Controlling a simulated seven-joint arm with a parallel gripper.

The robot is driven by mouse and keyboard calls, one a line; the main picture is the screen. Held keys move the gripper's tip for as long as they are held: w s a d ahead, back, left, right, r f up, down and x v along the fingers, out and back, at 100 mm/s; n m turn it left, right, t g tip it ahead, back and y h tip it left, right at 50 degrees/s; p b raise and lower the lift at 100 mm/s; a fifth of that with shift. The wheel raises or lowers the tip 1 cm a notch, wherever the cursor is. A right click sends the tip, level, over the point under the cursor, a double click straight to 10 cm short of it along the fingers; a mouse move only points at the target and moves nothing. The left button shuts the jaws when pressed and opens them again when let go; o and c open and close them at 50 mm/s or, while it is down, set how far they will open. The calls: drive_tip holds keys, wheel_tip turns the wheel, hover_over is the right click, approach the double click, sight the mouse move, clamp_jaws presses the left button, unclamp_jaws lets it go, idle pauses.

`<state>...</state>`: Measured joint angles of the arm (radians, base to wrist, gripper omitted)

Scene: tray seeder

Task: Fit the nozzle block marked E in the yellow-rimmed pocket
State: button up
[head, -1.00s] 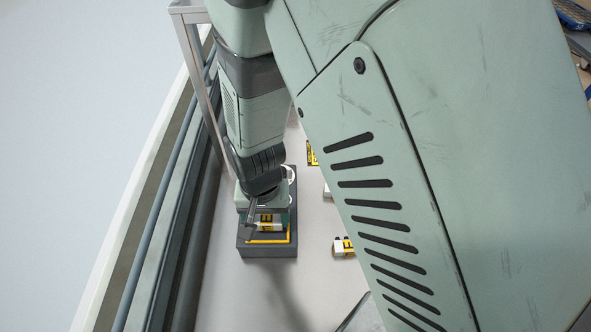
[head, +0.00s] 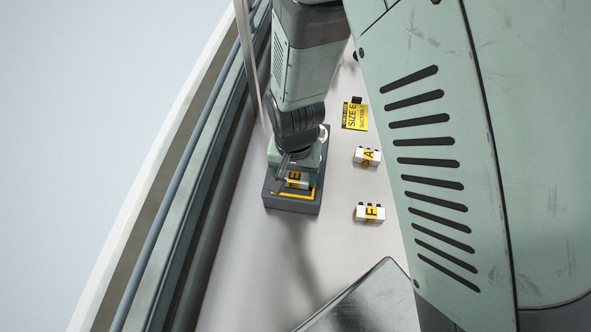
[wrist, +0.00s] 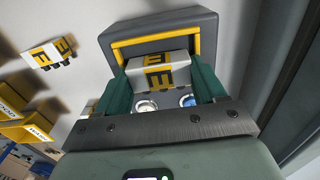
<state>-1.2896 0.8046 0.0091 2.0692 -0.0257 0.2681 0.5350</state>
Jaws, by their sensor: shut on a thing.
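My gripper (wrist: 161,76) has its two green fingers shut on a white nozzle block (wrist: 157,74) with a yellow band and a black E. The block is at the yellow-rimmed pocket (wrist: 152,41) of a dark grey base (wrist: 165,23). The yellow rim shows around its far side and both ends. I cannot tell whether the block is fully down in it. In the head view the block (head: 297,181) shows partly under my gripper (head: 296,170), behind the pocket's front rim (head: 293,195). The base (head: 290,207) stands on the pale table.
Another white block marked E (head: 369,213) and a block marked A (head: 367,157) lie right of the base. A yellow SIZE E sign (head: 355,117) lies behind them. Blue-grey rails (head: 195,160) run along the left. Table in front of the base is clear.

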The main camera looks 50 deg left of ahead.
drive_tip(key=shift+a+f, duration=0.1)
drive_tip(key=shift+f, duration=0.4)
idle(0.4)
drive_tip(key=shift+r, duration=0.1)
drive_tip(key=shift+r, duration=1.7)
drive_tip(key=shift+f, duration=0.3)
drive_tip(key=shift+f, duration=0.95)
